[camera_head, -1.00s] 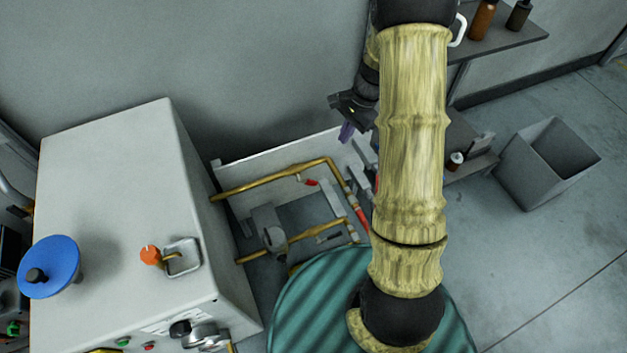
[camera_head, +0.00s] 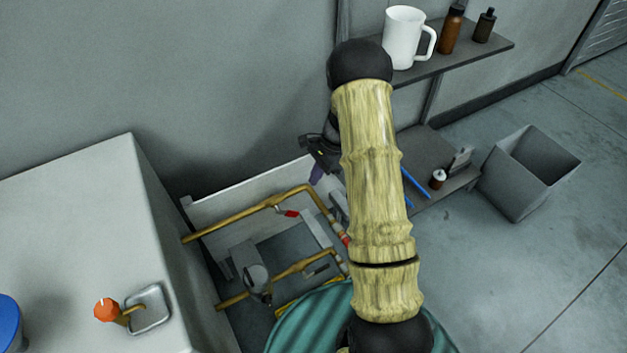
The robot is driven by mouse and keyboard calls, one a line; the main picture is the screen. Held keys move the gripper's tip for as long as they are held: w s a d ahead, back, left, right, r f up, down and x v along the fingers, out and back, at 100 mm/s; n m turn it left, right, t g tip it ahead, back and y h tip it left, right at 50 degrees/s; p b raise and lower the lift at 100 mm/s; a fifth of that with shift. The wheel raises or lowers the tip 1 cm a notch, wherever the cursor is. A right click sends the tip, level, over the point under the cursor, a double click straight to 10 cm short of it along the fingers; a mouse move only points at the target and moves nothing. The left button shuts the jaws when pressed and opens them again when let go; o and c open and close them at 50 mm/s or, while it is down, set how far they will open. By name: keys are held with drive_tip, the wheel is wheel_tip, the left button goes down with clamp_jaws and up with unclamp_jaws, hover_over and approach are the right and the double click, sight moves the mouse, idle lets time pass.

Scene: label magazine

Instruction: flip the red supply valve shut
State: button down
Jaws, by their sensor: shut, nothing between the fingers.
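The red valve handle (camera_head: 291,213) sits on the upper brass pipe (camera_head: 240,218), low against the white backboard (camera_head: 215,205). A second red part (camera_head: 344,238) shows on the descending pipe at the right, partly hidden by my arm. My gripper (camera_head: 316,174) is shut and empty, with its purplish fingertips pointing down. In the picture it appears above and to the right of the red handle, apart from it. My forearm hides part of the pipework at the right.
A pale cabinet (camera_head: 80,220) with an orange knob (camera_head: 107,310) fills the left. A shelf at the upper right holds a white mug (camera_head: 403,38) and bottles. A grey bin (camera_head: 520,185) stands on the floor. A green striped rounded surface (camera_head: 305,325) lies in front of the pipes.

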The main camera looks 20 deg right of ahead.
drive_tip(key=b, duration=0.3)
approach(296, 212)
wheel_tip(296, 212, down, 3)
drive_tip(key=a+f, duration=0.2)
drive_tip(key=shift+s+a+f+b, duration=0.15)
drive_tip(key=shift+a+f+b, duration=0.15)
drive_tip(key=shift+a+b, duration=0.1)
drive_tip(key=shift+d+f+p, duration=0.1)
drive_tip(key=shift+f+p, duration=0.05)
drive_tip(key=shift+p, duration=0.3)
drive_tip(key=shift+p+x, duration=0.4)
drive_tip(key=shift+x, duration=0.35)
drive_tip(key=shift+d, duration=0.1)
